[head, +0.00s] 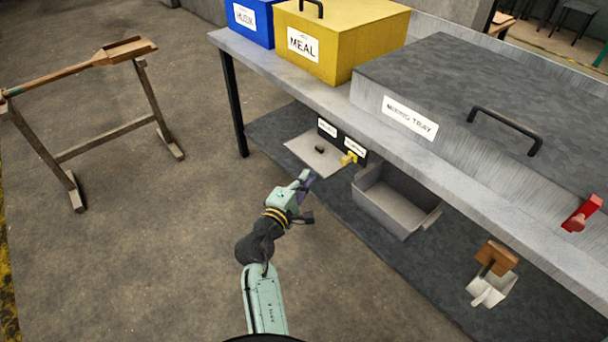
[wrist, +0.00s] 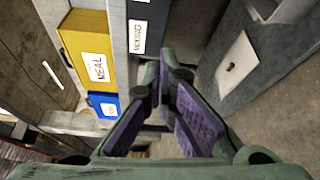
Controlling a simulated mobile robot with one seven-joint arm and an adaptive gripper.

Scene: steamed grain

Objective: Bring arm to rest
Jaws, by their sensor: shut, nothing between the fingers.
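My arm reaches out from the bottom of the head view, and my gripper (head: 308,177) is near the front edge of the bench's lower shelf (head: 275,132). In the wrist view my gripper (wrist: 165,85) shows its purple finger pads close together at the tips, with nothing between them. The gripper is shut and empty. A light plate (head: 312,158) with a small dark object on it lies on the lower shelf just beyond the gripper. The plate also shows in the wrist view (wrist: 240,52), to the right of the fingers.
A yellow MEAL box (head: 345,55), a blue box (head: 262,28) and a grey mixing tray (head: 440,75) stand on the bench. An open grey bin (head: 390,205) and a scoop (head: 490,290) are on the lower shelf. A wooden stand (head: 105,137) is at left. Floor between is clear.

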